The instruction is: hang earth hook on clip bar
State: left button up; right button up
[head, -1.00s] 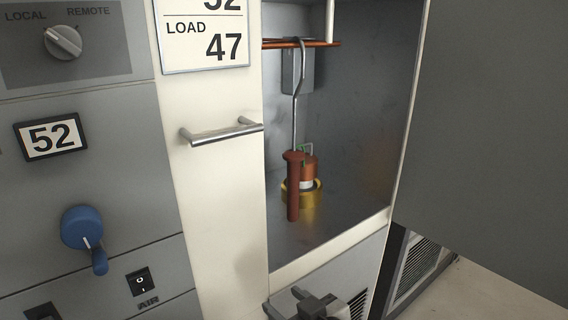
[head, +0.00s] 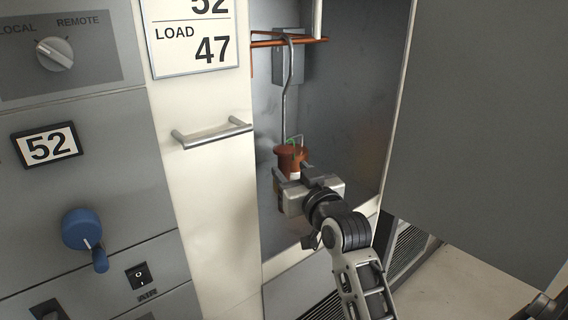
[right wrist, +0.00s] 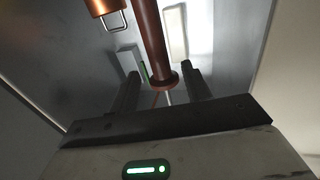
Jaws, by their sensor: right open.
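The earth hook is a grey metal rod (head: 286,95) with a bent top and a red-brown handle (head: 290,155). Its top end is at the copper-coloured bar (head: 300,41) high in the open cabinet; I cannot tell whether this is the clip bar. My right gripper (head: 292,177) is in front of the handle and hides its lower part in the head view. In the right wrist view the handle (right wrist: 151,40) extends between the two spread fingers of the right gripper (right wrist: 161,80), with space on both sides. My left gripper is not in view.
A grey box (head: 291,68) is behind the rod. An orange object with a metal loop (right wrist: 107,8) shows in the right wrist view. The cabinet's white side frame (head: 395,110) bounds the opening at right, and a door handle (head: 212,133) sticks out at left.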

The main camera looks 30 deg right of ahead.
aim_at(286, 165)
jog(key=w, duration=0.3)
jog(key=w+d, duration=0.1)
jog(key=w, duration=0.1)
jog(key=shift+f+p, duration=0.25)
jog(key=shift+p, duration=0.15)
jog(key=shift+c, duration=0.3)
grip_shut()
jog(key=shift+r, duration=0.15)
